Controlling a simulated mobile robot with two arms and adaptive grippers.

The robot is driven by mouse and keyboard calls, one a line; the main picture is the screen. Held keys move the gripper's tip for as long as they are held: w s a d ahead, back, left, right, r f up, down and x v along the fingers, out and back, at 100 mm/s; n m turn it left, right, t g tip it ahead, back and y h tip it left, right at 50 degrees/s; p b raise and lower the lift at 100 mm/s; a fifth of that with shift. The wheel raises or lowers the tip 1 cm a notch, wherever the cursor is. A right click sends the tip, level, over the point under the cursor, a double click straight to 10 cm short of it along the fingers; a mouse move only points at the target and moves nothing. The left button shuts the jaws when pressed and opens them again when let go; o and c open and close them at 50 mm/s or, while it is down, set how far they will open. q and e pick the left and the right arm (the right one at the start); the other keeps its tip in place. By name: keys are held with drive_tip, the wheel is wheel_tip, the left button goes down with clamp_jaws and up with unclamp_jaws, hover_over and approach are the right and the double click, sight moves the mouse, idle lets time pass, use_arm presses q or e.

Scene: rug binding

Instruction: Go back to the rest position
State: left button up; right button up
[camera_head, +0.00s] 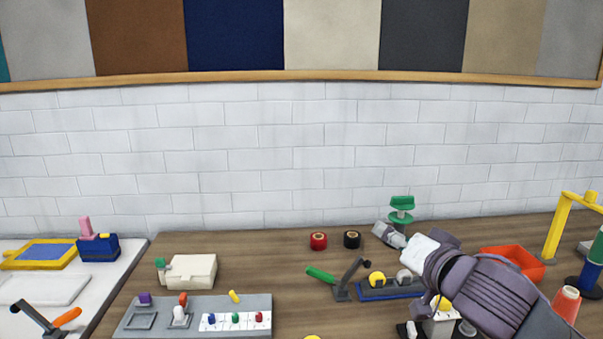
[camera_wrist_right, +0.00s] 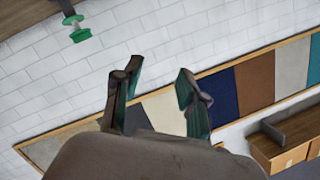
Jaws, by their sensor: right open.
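My right arm comes in from the lower right of the head view. Its gripper (camera_head: 385,233) is raised over the back of the wooden table (camera_head: 290,260), just in front of the green spool-like piece (camera_head: 401,210). In the right wrist view the two fingers of my right gripper (camera_wrist_right: 158,84) stand apart with nothing between them. Behind them are the white brick wall and the colour panels. My left gripper does not show in either view.
A grey board (camera_head: 195,304) with small coloured parts, a cream box (camera_head: 188,272) and a green-handled lever (camera_head: 321,274) stand on the table. A red-orange tray (camera_head: 513,263) and a yellow frame (camera_head: 558,227) are at the right. Bare wood lies left of the lever.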

drive_tip(key=s+a+f+n+g+h, duration=0.1)
drive_tip(key=s+f+n+g, duration=0.3)
drive_tip(key=f, duration=0.7)
drive_tip(key=s+a+f+m+g, duration=0.1)
drive_tip(key=s+f, duration=0.4)
drive_tip(key=f, duration=0.6)
drive_tip(key=s+d+f+n+g+h, duration=0.2)
drive_tip(key=s+d+f+g, duration=0.1)
drive_tip(key=s+f, duration=0.65)
drive_tip(key=s+d+f+n+g+h, duration=0.1)
drive_tip(key=s+d+f+g, duration=0.4)
drive_tip(key=s, duration=0.7)
wheel_tip(320, 180, down, 26)
drive_tip(key=s+a, duration=0.1)
drive_tip(key=a, duration=0.1)
drive_tip(key=s+d+f+g, duration=0.1)
drive_tip(key=s+d+f, duration=0.2)
drive_tip(key=s+f, duration=1.4)
drive_tip(key=shift+f+n, duration=0.15)
drive_tip(key=shift+n, duration=0.15)
